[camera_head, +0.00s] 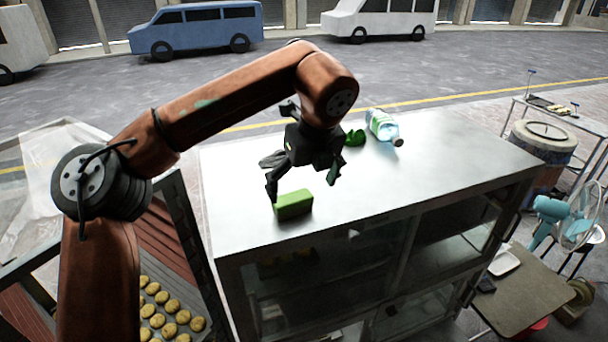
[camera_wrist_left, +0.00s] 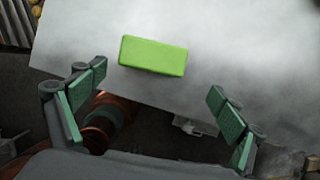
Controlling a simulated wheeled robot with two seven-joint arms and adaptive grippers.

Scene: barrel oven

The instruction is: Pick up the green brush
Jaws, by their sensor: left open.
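A bright green block-shaped thing, which I take for the green brush (camera_head: 293,205), lies on the metal cabinet top near its front edge. It also shows in the left wrist view (camera_wrist_left: 153,55), above and between the fingers. My left gripper (camera_head: 303,185) is open and empty, hanging over the cabinet top close to the green block. In the left wrist view the two fingers (camera_wrist_left: 160,112) are spread wide, and the block lies beyond their tips. My right gripper is not in either view.
The metal cabinet (camera_head: 420,165) has a mostly bare top. A clear bottle (camera_head: 383,127) lies toward the back, beside a dark green item (camera_head: 355,137). A dark flat item (camera_head: 272,159) lies behind the gripper. A tray of round buns (camera_head: 165,310) stands lower left. A teal fan (camera_head: 560,215) stands at right.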

